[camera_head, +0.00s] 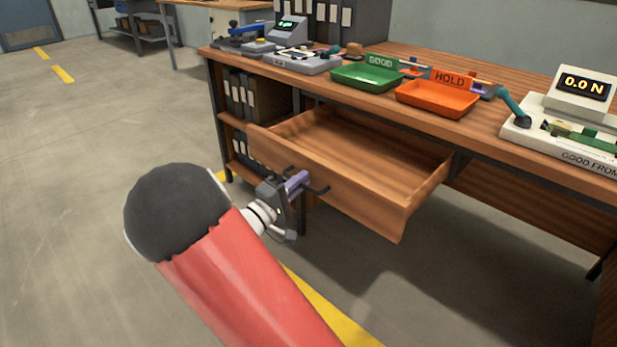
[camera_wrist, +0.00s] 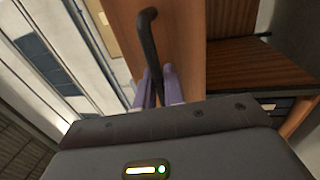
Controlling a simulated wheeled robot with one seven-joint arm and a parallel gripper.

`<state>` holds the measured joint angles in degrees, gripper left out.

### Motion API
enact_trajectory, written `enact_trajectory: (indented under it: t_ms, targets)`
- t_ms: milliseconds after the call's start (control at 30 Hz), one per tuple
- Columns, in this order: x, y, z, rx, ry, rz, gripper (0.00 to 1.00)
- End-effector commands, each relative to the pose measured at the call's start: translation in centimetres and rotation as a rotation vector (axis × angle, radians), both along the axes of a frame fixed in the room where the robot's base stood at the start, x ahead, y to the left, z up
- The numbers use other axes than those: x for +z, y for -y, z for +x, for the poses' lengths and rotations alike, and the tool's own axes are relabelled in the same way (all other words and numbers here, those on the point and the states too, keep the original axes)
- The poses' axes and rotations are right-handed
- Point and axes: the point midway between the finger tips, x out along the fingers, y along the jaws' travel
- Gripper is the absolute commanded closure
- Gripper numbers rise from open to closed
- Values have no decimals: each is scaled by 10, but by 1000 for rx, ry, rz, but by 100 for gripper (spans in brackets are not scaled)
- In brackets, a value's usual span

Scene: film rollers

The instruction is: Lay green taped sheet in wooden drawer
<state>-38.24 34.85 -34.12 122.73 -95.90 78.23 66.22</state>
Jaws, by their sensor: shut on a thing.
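The wooden drawer (camera_head: 350,150) is pulled out from under the bench and looks empty inside. Its dark bar handle (camera_wrist: 149,45) is on the front panel. My gripper (camera_head: 299,182) is at the handle, its purple fingers shut on the bar. In the wrist view the fingers (camera_wrist: 158,88) sit on either side of the bar's lower part. A green strip-like piece (camera_head: 590,137) lies on the white tester at the right. I cannot tell whether it is the green taped sheet.
On the wooden bench (camera_head: 480,150) stand a green GOOD tray (camera_head: 366,78), an orange HOLD tray (camera_head: 438,98) and the white tester (camera_head: 552,103) reading 0.0 N. A grey device (camera_head: 303,62) is farther left. Binders (camera_head: 242,95) fill the shelf left of the drawer. The floor at left is clear.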

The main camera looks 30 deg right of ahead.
Motion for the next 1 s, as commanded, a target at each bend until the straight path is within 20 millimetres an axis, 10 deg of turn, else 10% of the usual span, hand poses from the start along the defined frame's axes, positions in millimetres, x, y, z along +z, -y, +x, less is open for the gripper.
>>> enact_trajectory:
  t_ms: [633,1000]
  targets:
    - [-1,-6,-2,2,-1,0,85]
    - [-12,-59,-21,4,-2,-1,85]
